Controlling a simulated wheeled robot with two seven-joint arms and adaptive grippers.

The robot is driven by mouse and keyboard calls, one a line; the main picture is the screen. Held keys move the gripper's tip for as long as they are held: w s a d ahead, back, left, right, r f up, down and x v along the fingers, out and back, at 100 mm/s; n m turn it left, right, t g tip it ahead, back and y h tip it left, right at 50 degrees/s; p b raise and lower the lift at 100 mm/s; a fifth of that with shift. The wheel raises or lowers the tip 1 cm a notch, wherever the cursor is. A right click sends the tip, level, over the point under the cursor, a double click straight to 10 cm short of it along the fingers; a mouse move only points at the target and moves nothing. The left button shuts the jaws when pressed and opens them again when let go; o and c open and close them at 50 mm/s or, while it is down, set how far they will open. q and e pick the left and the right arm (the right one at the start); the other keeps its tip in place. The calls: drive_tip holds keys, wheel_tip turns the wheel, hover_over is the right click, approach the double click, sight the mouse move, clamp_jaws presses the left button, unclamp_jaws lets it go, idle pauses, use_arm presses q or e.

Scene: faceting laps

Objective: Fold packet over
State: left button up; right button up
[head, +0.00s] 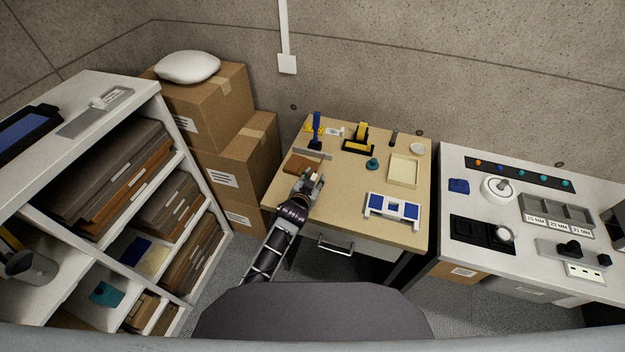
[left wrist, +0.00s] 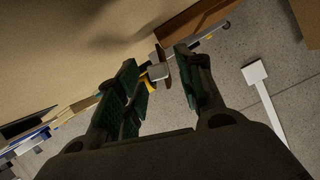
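My left gripper (head: 314,179) is over the left front part of the wooden table. In the left wrist view its green-padded fingers (left wrist: 160,85) stand apart, and a small grey-white piece (left wrist: 159,72) shows in the gap, apparently beyond the tips. No packet can be made out for sure. A flat brown piece (head: 302,163) lies just behind the gripper. A white frame with blue panels (head: 393,210) lies at the front right of the table. My right gripper is not in view.
A cream tray (head: 403,170), a teal knobbed piece (head: 373,164), a yellow-black tool (head: 359,140) and a blue upright tool (head: 317,131) stand on the table (head: 340,190). A shelf (head: 150,130) and boxes (head: 240,150) are left; a white bench (head: 460,160) is right.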

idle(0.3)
use_arm(q)
drive_tip(key=c, duration=0.7)
clamp_jaws()
drive_tip(key=shift+w+r, duration=0.1)
drive_tip(key=shift+a+r+n+h+p, duration=0.1)
drive_tip(key=shift+a+n+h+p, duration=0.3)
drive_tip(key=shift+p, duration=0.7)
drive_tip(key=shift+w+a+n+g+p, duration=0.2)
drive_tip(key=shift+n+g+p, duration=0.1)
drive_tip(key=shift+n+p, duration=0.35)
drive_tip(key=shift+w+a+n+h+p, duration=0.1)
drive_tip(key=shift+a+n+h+p, duration=0.1)
drive_tip(key=shift+n+h+p, duration=0.3)
drive_tip(key=shift+a+n+h, duration=0.15)
drive_tip(key=shift+n+h, duration=0.1)
drive_tip(key=shift+h, duration=0.05)
